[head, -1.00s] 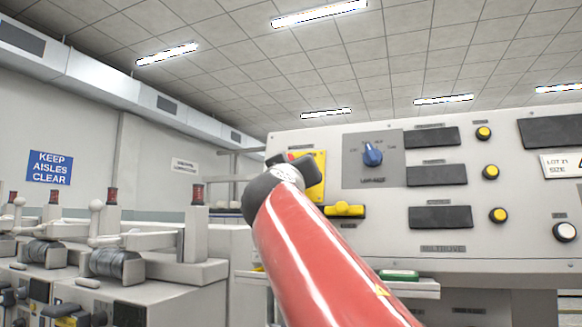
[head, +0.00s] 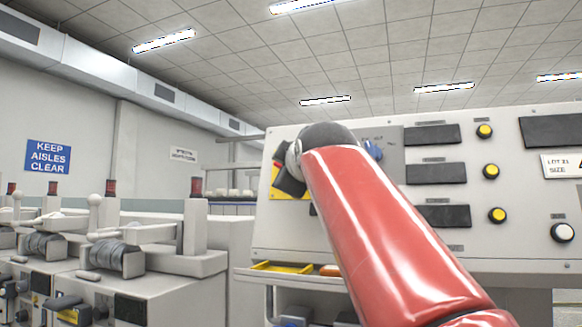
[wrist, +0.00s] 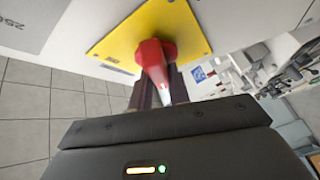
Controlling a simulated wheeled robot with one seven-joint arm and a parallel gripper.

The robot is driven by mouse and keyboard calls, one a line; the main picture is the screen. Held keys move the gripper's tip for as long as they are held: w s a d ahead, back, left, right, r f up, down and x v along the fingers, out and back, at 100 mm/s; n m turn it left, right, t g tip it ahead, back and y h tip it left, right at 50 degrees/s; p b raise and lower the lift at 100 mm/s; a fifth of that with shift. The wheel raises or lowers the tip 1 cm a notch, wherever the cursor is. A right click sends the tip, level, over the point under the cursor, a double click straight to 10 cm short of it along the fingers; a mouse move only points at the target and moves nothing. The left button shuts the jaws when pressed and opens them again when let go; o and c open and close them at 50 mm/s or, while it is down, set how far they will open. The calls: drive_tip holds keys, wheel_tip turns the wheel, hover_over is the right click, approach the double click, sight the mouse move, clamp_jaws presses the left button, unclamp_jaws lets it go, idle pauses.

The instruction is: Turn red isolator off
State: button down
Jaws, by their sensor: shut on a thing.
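The red isolator handle (wrist: 152,55) stands out from a yellow plate (wrist: 190,22) on the grey panel. In the wrist view my gripper (wrist: 160,86) has its two dark fingers shut on the handle, one on each side. The handle itself is hard to make out there.
The panel (head: 390,250) also carries a blue rotary knob (head: 373,149), partly behind my arm, and several yellow buttons. A shelf with a yellow tray (head: 281,267) juts out below. Winding machines (head: 120,255) stand to the left.

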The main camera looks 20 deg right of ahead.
drive_tip(key=shift+n+g+y, duration=0.8)
drive_tip(key=shift+n+g, duration=0.3)
drive_tip(key=shift+n, duration=1.3)
drive_tip(key=c, duration=1.3)
unclamp_jaws()
drive_tip(key=shift+s, duration=0.1)
drive_tip(key=v, duration=0.7)
drive_tip(key=shift+s+r+b, duration=0.2)
drive_tip(key=shift+s+b, duration=0.1)
drive_tip(key=shift+b, duration=0.05)
